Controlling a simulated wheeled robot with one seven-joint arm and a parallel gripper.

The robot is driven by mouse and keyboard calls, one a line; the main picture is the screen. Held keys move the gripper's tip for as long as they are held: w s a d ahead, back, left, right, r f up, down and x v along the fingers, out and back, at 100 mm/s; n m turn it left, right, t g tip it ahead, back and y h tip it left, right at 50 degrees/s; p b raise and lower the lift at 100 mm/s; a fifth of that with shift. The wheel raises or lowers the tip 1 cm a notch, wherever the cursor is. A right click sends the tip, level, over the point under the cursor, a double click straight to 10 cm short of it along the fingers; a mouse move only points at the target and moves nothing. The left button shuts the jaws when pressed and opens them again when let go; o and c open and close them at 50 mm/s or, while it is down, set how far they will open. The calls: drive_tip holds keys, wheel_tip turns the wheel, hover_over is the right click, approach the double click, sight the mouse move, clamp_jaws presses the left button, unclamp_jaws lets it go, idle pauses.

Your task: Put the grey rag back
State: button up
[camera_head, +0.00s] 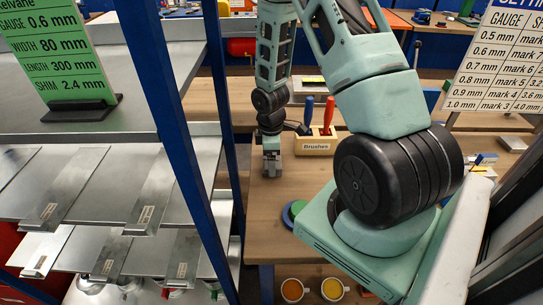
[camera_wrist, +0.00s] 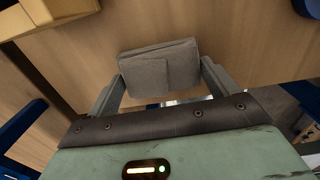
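The grey rag (camera_wrist: 158,70) is a folded cloth block between the two fingers of my gripper (camera_wrist: 163,75) in the wrist view. The fingers stand wide apart, one against each side edge of the rag, and appear shut on it. The head view shows my gripper (camera_head: 271,168) pointing down, low over the wooden bench, left of the brush box. The rag is hard to make out there. Whether its underside touches the bench cannot be told.
The "Brushes" box (camera_head: 315,145) holds a red and a blue handle. A blue and green round thing (camera_head: 294,211) lies partly behind my arm. Two cups (camera_head: 292,290) stand below the bench edge. A blue-posted rack with metal sheets (camera_head: 95,190) fills the left.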

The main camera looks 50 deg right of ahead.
drive_tip(key=shift+o, duration=1)
drive_tip(key=shift+r, duration=0.2)
wheel_tip(320, 180, up, 12)
drive_tip(key=b, duration=0.1)
drive_tip(key=shift+f, duration=0.1)
